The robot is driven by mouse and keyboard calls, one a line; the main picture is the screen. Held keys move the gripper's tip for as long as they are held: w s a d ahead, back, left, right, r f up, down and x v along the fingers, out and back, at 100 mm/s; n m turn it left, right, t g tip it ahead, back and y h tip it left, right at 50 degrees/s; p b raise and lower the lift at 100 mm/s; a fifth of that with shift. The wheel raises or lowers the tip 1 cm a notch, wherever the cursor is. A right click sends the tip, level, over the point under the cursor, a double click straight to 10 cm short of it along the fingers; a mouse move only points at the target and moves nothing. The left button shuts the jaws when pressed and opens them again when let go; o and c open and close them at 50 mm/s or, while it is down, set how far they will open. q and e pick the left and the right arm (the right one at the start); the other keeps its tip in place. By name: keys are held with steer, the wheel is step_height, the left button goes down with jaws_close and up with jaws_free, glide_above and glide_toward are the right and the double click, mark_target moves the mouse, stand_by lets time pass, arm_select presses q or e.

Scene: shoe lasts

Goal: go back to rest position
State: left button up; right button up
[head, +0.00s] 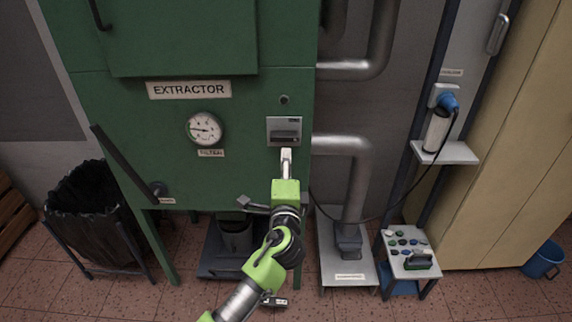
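My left arm comes in from the bottom, left of the middle, and reaches up in front of the green extractor cabinet (140,130). Its gripper (286,154) points up at the cabinet front, its fingers together in one narrow tip. The tip is just below the grey switch box (284,122) in the picture; I cannot tell whether they touch. Nothing shows held in the fingers. My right gripper is not in view.
A round gauge (204,129) and a slanted black handle (124,163) are on the cabinet. A black-lined bin (85,205) stands left. Metal pipes (357,185), a small shelf (446,152), a low button stand (408,262) and a blue bucket (543,260) are right.

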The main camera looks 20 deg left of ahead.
arm_select(q)
steer(key=shift+f, duration=0.1)
stand_by(0.3)
steer(key=s+f+n+g+h, duration=0.1)
steer(key=s+f+g, duration=0.1)
steer(key=f, duration=1)
steer(key=s+f+g+h, duration=0.1)
steer(key=s+f+g, duration=0.1)
steer(key=f, duration=0.9)
steer(key=s+f+n+g+h, duration=0.1)
steer(key=s+f+n+g, duration=0.15)
steer(key=s+f, duration=0.65)
steer(key=s+f+n+g+h, duration=0.1)
steer(key=s+f+g, duration=0.3)
steer(key=f, duration=0.8)
steer(key=s+a+f+n+g, duration=0.1)
steer(key=s+f, duration=0.5)
steer(key=s, duration=0.8)
steer(key=s+a+f+n+g, duration=0.2)
steer(key=s+f, duration=0.5)
steer(key=s, duration=0.6)
steer(key=s+a+f+n+g+h, duration=0.1)
steer(key=s+f+n+g, duration=0.2)
steer(key=s, duration=1.1)
step_height(320, 180, down, 4)
steer(key=shift+s+a+r+n, duration=0.15)
steer(key=shift+s+a+n, duration=0.25)
steer(key=shift+n, duration=0.65)
